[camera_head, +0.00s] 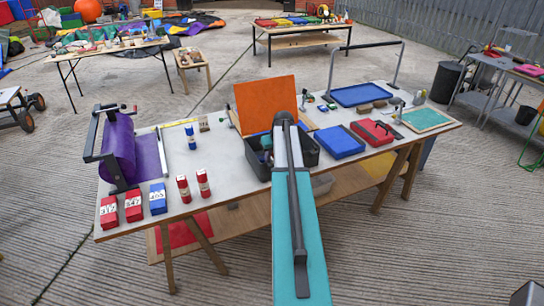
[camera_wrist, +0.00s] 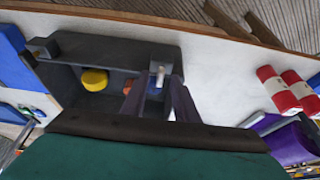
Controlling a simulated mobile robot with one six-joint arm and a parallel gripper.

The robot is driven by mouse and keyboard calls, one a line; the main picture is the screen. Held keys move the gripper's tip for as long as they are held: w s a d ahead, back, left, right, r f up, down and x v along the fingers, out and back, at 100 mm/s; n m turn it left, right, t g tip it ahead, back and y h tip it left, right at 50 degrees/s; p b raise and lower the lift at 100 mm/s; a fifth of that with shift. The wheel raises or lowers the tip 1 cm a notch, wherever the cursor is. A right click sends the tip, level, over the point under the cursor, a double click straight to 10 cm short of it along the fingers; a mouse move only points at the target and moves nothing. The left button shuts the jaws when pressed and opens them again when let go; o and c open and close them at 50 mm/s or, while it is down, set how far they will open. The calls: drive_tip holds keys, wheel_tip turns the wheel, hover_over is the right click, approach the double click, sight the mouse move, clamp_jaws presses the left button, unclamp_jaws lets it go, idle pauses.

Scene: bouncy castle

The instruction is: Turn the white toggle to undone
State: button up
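In the wrist view a small pale peg (camera_wrist: 159,77), which looks like the white toggle, stands at a dark block on the rim of the dark grey box (camera_wrist: 110,48). I cannot tell its setting. My gripper (camera_wrist: 157,92) is open, its two dark purplish fingers apart, with the peg just beyond and between their tips; contact cannot be told. In the head view the dark box (camera_head: 310,152) sits mid-table with an upright orange panel (camera_head: 266,103) behind it. My arm reaches over the box and hides the toggle and fingertips there.
A yellow disc (camera_wrist: 94,80) lies in the box. Red and white cylinders (camera_head: 203,183) and numbered blocks (camera_head: 133,205) stand to the left, near a purple roller (camera_head: 120,147). A blue case (camera_head: 339,142) and red case (camera_head: 372,133) lie to the right. Bare tabletop (camera_head: 225,165) lies left of the box.

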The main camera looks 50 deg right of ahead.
drive_tip(key=shift+w+f, duration=0.1)
drive_tip(key=shift+f, duration=0.2)
clamp_jaws()
